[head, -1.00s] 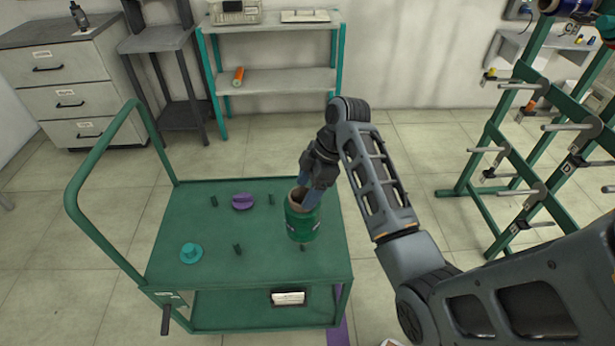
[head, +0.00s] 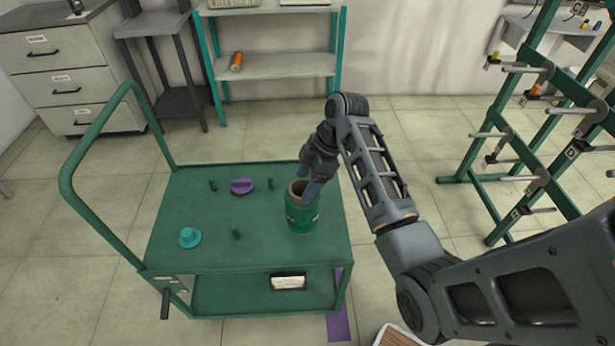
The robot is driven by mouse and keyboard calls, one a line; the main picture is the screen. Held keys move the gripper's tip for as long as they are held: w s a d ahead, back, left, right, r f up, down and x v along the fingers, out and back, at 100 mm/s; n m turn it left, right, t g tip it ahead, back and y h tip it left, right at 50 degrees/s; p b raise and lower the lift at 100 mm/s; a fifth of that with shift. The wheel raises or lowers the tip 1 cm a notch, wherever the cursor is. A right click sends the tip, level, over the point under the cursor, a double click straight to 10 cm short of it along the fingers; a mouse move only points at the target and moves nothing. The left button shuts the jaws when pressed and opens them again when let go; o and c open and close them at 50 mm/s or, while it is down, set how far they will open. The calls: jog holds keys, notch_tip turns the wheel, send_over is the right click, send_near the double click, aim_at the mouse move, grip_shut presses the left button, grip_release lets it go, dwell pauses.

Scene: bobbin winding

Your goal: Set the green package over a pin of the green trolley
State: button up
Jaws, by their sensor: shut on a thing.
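The green package (head: 303,212) is an upright green spool with a brown tube end at its top. My gripper (head: 309,189) comes down from above and is shut on its upper rim. The package is at the front right of the green trolley (head: 190,212). A back-left pin (head: 213,185), a back-right pin (head: 271,182) and a front-left pin (head: 236,233) stand bare. The front-right pin is hidden at the package's base. I cannot tell whether the package surrounds it or touches the deck.
A purple piece (head: 242,186) and a teal cap-like piece (head: 190,237) lie on the trolley deck. The trolley's handle (head: 82,146) rises at the left. A green rack (head: 525,135) with several pegs stands right. A teal-framed shelf (head: 272,67) holds an orange spool (head: 237,62).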

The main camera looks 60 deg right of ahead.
jog(key=shift+f+b, duration=0.45)
jog(key=shift+f, duration=0.75)
notch_tip(320, 180, down, 2)
jog(key=shift+f+b, duration=0.1)
jog(key=shift+b, duration=0.55)
jog(key=o, duration=1.3)
jog(key=shift+o, duration=0.2)
jog(key=shift+v, duration=3.9)
